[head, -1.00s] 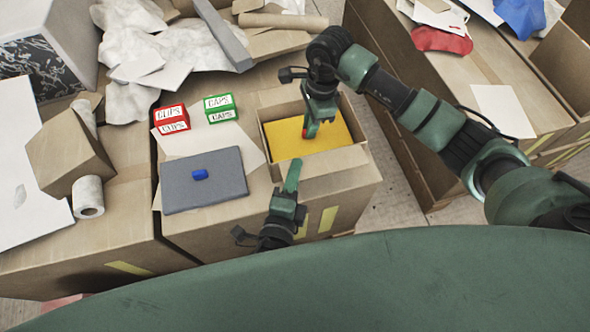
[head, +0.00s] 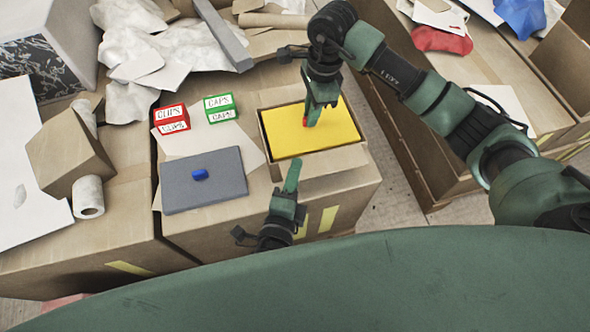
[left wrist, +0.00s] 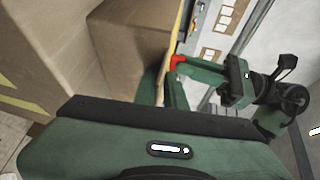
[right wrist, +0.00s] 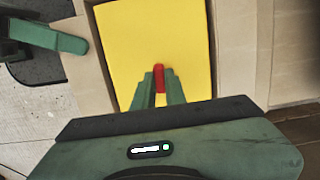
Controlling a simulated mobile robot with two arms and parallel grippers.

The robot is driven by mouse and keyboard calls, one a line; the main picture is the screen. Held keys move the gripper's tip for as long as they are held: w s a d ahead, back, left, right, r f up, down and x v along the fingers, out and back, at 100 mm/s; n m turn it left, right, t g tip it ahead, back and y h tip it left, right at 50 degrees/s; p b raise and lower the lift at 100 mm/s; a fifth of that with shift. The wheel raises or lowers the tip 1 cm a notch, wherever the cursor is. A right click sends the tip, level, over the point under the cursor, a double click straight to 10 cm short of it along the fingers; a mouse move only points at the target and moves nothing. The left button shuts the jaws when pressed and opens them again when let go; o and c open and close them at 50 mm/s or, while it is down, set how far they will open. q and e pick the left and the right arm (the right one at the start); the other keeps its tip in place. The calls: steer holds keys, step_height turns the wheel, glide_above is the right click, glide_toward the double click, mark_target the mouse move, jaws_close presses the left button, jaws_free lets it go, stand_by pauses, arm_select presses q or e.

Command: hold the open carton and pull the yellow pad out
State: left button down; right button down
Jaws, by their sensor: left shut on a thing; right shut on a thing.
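The open carton (head: 345,166) sits on the right of the cardboard-covered worktop. The flat yellow pad (head: 338,130) lies level in its opening, about at the rim, and hides the inside. A red tab (right wrist: 159,78) stands on the pad between my right fingertips in the right wrist view. My right gripper (head: 312,116) comes down over the pad from above and is shut on this tab. My left gripper (head: 291,176) is at the carton's near wall, shut on its edge; the exact contact is partly hidden by the fingers.
Left of the carton lies a grey board (head: 215,185) with a blue piece (head: 200,175) on it. Behind are a red CLIPS box (head: 171,119) and a green CAPS box (head: 221,107). Crumpled sheets and a cardboard tube (head: 285,21) fill the back. A floor gap lies to the right.

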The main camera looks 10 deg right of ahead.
arm_select(q)
steer(key=shift+s+f, duration=0.1)
steer(key=shift+f, duration=0.1)
arm_select(e)
steer(key=shift+r, duration=3.2)
arm_select(q)
steer(key=c, duration=1.5)
jaws_free()
steer(key=shift+r, duration=0.1)
steer(key=shift+s+d+r, duration=0.1)
steer(key=shift+s+d, duration=0.05)
steer(key=shift+s, duration=4.25)
